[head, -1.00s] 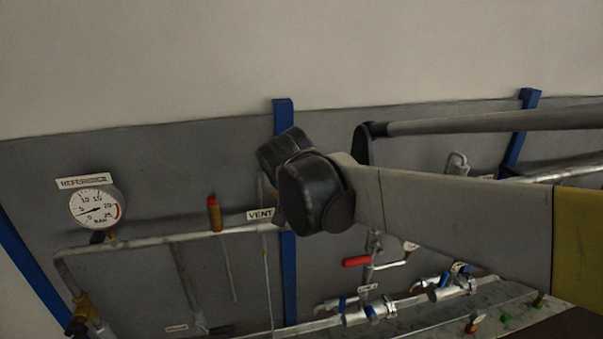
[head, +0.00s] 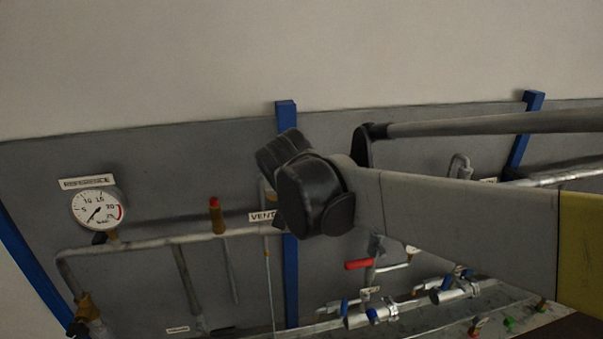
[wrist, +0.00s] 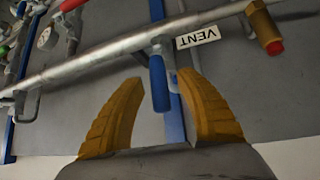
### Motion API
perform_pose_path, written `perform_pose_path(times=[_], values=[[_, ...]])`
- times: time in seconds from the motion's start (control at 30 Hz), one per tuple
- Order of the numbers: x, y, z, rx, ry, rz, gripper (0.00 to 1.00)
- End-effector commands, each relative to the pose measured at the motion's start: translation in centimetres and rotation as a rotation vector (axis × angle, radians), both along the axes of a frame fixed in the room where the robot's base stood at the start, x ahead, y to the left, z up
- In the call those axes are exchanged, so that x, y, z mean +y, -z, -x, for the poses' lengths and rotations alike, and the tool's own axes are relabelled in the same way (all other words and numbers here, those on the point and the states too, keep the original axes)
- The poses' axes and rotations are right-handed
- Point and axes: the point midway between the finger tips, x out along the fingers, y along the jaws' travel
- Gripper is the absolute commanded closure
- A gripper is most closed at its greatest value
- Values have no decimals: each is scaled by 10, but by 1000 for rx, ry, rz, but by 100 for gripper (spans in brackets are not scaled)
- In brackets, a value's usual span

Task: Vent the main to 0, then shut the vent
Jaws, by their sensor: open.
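A vent handle (wrist: 159,84), a blue lever on the silver main pipe (wrist: 100,58), is in the wrist view by the VENT label (wrist: 198,37). My gripper (wrist: 161,77) is open, its two tan fingers on either side of the blue handle; I cannot tell whether either touches it. In the head view my wrist hides the handle and my fingers, just right of the VENT label (head: 262,216). A round gauge (head: 99,208) labelled REFERENCE is at the left, its needle pointing down-left near the low end of the scale, around 0.
A brass fitting with a red cap (head: 216,215) stands on the pipe left of the vent. A red lever (head: 358,265) and pipes with blue handles (head: 376,315) lie below my arm. Another gauge (wrist: 45,38) shows in the wrist view's upper left.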

Motion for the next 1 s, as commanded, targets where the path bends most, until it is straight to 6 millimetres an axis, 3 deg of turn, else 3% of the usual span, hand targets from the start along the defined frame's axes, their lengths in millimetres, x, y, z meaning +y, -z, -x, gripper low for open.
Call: perform_pose_path(times=[0.5,0.7,1.0], values=[[-4,-70,71,0,-2,1,58],[-5,-81,82,1,0,0,58],[-5,-82,82,1,0,0,58]])
